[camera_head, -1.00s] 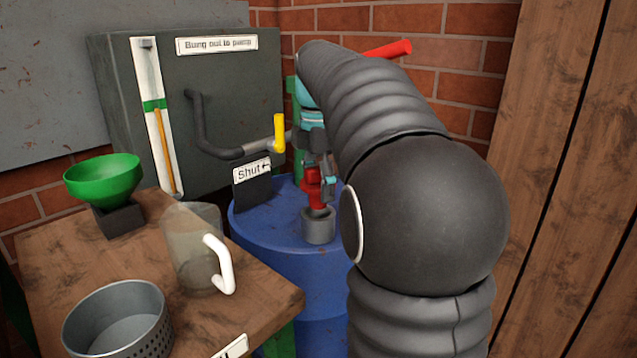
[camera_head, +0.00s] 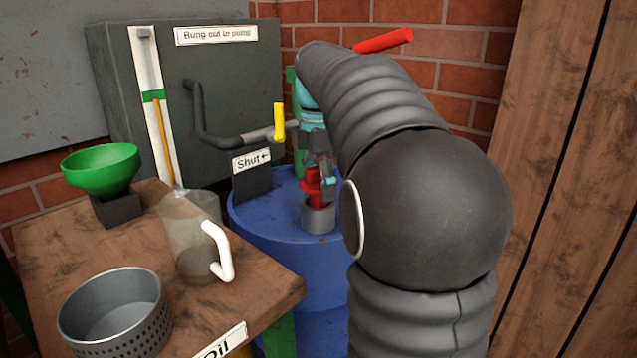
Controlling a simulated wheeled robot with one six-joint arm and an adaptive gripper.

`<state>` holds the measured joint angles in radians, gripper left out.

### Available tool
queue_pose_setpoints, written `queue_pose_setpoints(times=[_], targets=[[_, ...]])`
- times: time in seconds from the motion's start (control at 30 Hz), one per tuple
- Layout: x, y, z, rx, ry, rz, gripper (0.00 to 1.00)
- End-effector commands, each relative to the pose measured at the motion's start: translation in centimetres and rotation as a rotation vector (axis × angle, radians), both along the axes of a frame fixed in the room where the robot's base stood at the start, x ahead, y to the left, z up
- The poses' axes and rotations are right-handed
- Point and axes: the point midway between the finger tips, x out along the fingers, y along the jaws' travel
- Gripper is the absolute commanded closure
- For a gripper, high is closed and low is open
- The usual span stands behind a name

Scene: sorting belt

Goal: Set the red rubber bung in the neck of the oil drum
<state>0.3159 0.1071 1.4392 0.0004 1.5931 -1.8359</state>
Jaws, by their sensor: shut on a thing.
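The red rubber bung (camera_head: 312,181) is at the grey neck (camera_head: 318,219) on top of the blue oil drum (camera_head: 270,222). My gripper (camera_head: 318,182) is above the neck, pointing down, with its fingers at the bung's sides, shut on it. The bung's lower part is at the neck's mouth; how deep it sits I cannot tell. My own arm covers the drum's right side.
A wooden bench at left (camera_head: 255,290) bears a green funnel (camera_head: 100,170), a clear jug (camera_head: 185,240) with a white handle and a perforated metal pot (camera_head: 115,318). Behind stand a grey tank (camera_head: 235,80), a pipe with a yellow lever (camera_head: 279,122) and a "Shut" sign (camera_head: 251,161).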

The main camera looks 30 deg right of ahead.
Motion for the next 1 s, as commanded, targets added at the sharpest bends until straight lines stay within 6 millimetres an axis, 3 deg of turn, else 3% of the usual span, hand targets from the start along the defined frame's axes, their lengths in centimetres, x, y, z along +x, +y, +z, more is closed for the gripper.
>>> queue_pose_setpoints(times=[0.6, 1.0], targets=[[0.0, 0.0, -1.7, 0.000, 0.000, 0.000, 0.52], [0.0, 0.0, -1.8, 0.000, 0.000, 0.000, 0.52]])
